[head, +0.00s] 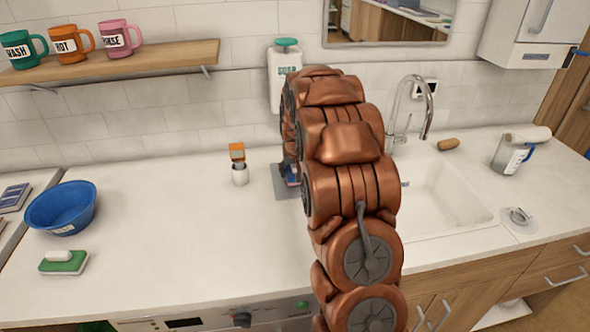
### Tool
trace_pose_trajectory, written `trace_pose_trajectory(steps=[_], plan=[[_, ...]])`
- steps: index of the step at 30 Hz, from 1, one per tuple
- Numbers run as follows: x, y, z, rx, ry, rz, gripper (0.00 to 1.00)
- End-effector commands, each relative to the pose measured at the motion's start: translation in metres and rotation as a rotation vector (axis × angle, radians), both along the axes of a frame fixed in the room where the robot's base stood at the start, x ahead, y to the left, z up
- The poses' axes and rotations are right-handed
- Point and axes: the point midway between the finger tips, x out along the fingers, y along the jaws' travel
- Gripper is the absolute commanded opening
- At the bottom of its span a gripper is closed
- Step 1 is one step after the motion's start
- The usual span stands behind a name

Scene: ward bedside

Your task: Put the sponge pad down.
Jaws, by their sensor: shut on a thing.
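My gripper (288,165) is mostly hidden behind my own copper-coloured arm; only a dark part of it shows at the arm's left edge, above a grey mat (282,192) on the counter. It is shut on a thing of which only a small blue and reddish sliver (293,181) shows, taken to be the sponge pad. Its shape, and whether it touches the mat, cannot be told.
A white cup with an orange-topped item (239,170) stands left of the mat. A blue bowl (62,208) and a green block with a white top (64,262) are at the left. The sink (450,195) and a clear jug (510,155) are right. The middle-left counter is clear.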

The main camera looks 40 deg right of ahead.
Motion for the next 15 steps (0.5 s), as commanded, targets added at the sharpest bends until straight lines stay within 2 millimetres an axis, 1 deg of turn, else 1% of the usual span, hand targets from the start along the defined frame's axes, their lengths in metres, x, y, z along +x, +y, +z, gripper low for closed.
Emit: trace_pose_trajectory(steps=[9,13,14,15], plan=[[-0.0001,0.0001,-0.0092,0.000,0.001,0.000,0.08],[-0.0001,0.0002,-0.0090,0.000,0.001,0.000,0.08],[-0.0001,0.0002,-0.0090,0.000,0.001,0.000,0.65],[-0.0002,0.0002,-0.0089,0.000,0.001,0.000,0.70]])
